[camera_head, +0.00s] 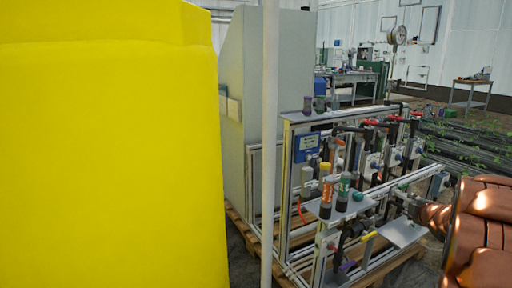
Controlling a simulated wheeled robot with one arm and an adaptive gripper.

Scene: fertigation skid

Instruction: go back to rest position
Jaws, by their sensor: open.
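The fertigation skid (287,170) stands right of centre, an aluminium frame on a wooden pallet (238,222). Bottles with coloured caps stand on its front shelf, among them a dark bottle with a green band (344,190) and one with a yellow cap (326,188). Pipes and red-handled valves (372,122) run along its right part. A blue box (306,146) is mounted on the frame.
A large yellow surface (110,150) fills the left side, very close, hiding what is behind. A thin pale post (269,120) stands before the skid. A tall grey cabinet (290,70) is behind it. Workbenches (352,78) and a small table (470,83) stand farther back.

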